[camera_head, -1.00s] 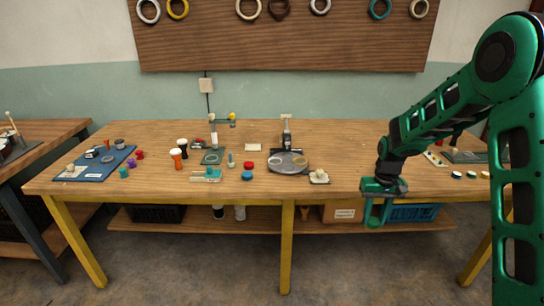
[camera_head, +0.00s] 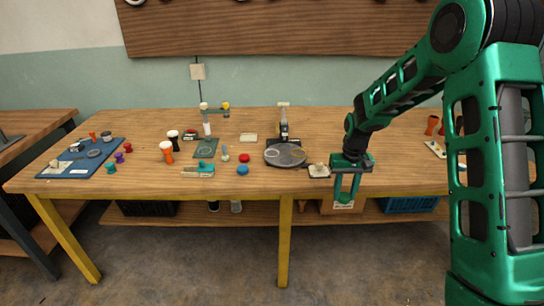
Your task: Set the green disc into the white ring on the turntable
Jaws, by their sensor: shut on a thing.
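The round dark grey turntable (camera_head: 285,161) lies on the workbench near its middle. A pale ring (camera_head: 272,154) shows on its left part and a yellowish ring on its right part; they are small and hard to tell apart. My gripper (camera_head: 346,192) hangs to the right of the turntable, over the bench's front edge, pointing down. Its fingers are shut on a green thing, seemingly the green disc (camera_head: 344,197), at the fingertips. The fingers partly hide it, and it is apart from the turntable.
A small pale block on a plate (camera_head: 319,170) stands between the turntable and my gripper. A post (camera_head: 284,125) rises at the turntable's back. Goblet drums (camera_head: 167,152) stand further left.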

